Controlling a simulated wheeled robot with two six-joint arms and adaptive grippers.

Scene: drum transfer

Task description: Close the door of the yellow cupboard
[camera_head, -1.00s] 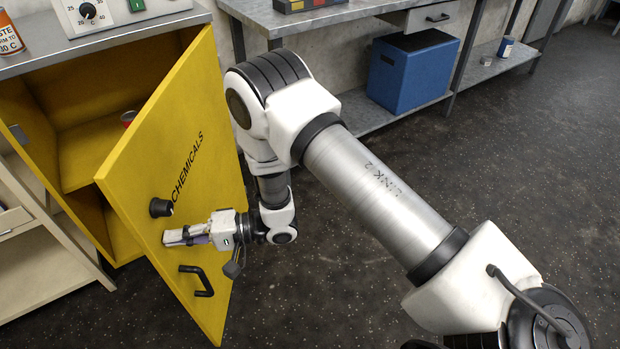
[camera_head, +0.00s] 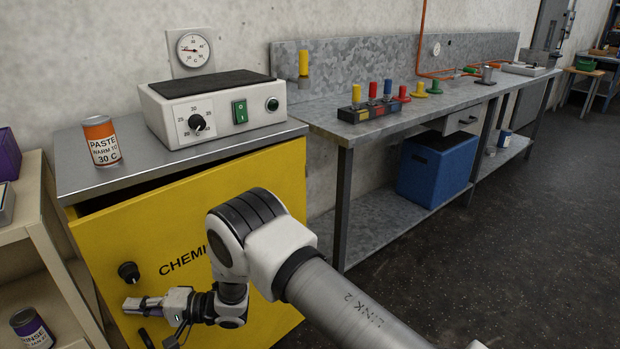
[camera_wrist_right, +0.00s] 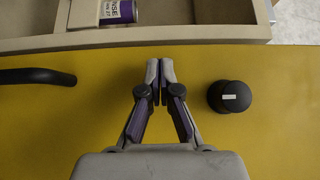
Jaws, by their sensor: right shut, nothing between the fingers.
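The yellow cupboard's door (camera_head: 180,240), lettered "CHEMI…" where my arm hides the rest, stands nearly shut. A dark gap shows along its top, under the grey cupboard top. A black knob (camera_head: 128,272) and a black handle (camera_head: 146,338) sit near its left edge. My right gripper (camera_head: 132,303) is shut and empty at the door's face, between knob and handle. In the right wrist view its fingertips (camera_wrist_right: 157,65) are together over the yellow door, with the knob (camera_wrist_right: 229,97) to the right and the handle (camera_wrist_right: 38,76) to the left. My left gripper is not in view.
A heating box with a dial (camera_head: 215,108) and an orange-white paste can (camera_head: 101,140) stand on the cupboard. A beige shelf (camera_head: 40,235) with a purple-banded can (camera_head: 31,328) is at left. A grey workbench (camera_head: 390,120) with a blue bin (camera_head: 437,165) stands right. Dark floor is clear at right.

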